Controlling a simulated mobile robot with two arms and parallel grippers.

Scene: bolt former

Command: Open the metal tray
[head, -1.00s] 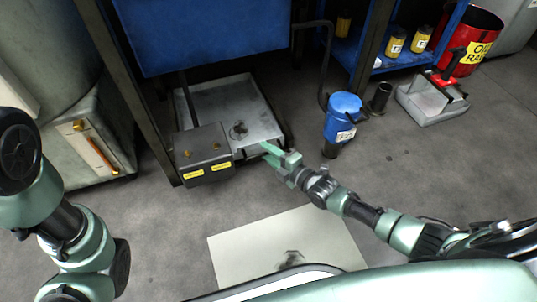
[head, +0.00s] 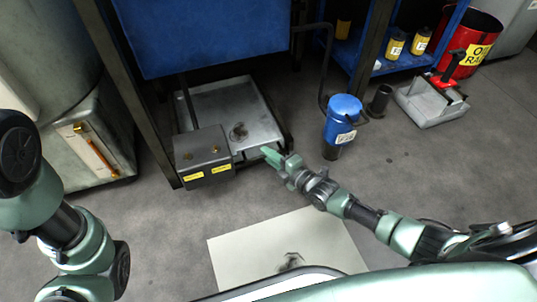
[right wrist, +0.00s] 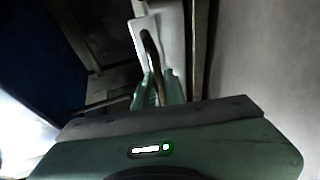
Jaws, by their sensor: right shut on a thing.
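The metal tray (head: 250,101) lies low on the floor under the blue machine, with a dark stain on its surface. A grey box with yellow labels (head: 203,155) hides its front left part. My right gripper (head: 268,154) is at the tray's front edge, just right of that box. In the right wrist view, the fingers (right wrist: 160,92) are shut on a dark curved handle (right wrist: 152,55) beside a pale plate-like part. My left arm shows at the left of the head view, but its gripper is out of view.
A blue container (head: 342,112) hangs on a bent pipe right of the tray. A dark cup (head: 379,99) and a grey block with a red part (head: 431,101) stand farther right. A pale sheet (head: 235,252) lies on the floor in front, with open floor around it.

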